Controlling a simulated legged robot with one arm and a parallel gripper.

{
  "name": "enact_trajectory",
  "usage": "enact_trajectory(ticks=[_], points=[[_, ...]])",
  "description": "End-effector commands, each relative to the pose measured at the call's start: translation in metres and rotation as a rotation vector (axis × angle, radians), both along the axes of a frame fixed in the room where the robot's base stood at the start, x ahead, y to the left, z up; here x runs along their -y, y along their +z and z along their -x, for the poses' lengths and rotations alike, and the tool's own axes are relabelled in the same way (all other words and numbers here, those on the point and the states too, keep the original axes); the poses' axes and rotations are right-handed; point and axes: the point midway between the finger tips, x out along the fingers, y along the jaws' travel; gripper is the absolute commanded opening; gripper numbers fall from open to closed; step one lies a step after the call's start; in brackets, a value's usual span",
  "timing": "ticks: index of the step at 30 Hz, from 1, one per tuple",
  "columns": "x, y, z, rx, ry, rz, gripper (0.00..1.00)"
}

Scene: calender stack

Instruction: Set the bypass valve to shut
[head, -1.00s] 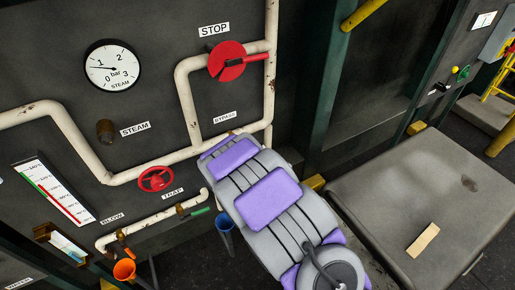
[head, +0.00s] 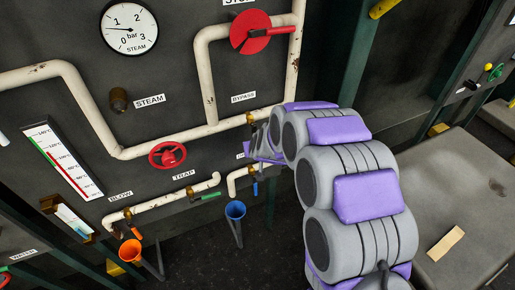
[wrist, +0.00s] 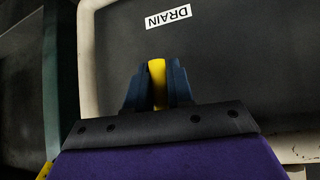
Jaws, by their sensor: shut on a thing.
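The BYPASS label (head: 243,97) is on the dark panel in the head view. Just below it, a brass valve body (head: 250,118) sits on the cream pipe beside my arm; its handle is hidden behind my arm. In the wrist view my gripper (wrist: 157,88) is shut on a yellow handle (wrist: 157,72), held between its two dark blue fingers. An upside-down DRAIN label (wrist: 168,17) shows beyond it. I cannot see which way the handle points relative to the pipe. My gripper's fingertips are hidden in the head view.
The red STOP disc (head: 250,32) is above. A red handwheel (head: 167,155), a green-handled TRAP valve (head: 200,194) and a blue funnel (head: 235,210) are left of my arm. A grey box top (head: 455,185) is at right. Cream pipes run close by.

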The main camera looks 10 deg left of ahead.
Motion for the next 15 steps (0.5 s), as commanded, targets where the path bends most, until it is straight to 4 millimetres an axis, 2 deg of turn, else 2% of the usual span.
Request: enact_trajectory(ticks=[1, 13, 14, 15], points=[[-0.0020, 0.0086, -0.0047, 0.018, -0.001, -0.011, 0.00], [-0.0021, 0.0091, -0.0043, 0.015, -0.001, -0.014, 0.00], [-0.0021, 0.0090, -0.0042, 0.015, -0.001, -0.014, 0.23], [-0.0021, 0.0089, -0.0042, 0.015, -0.001, -0.014, 0.27]])
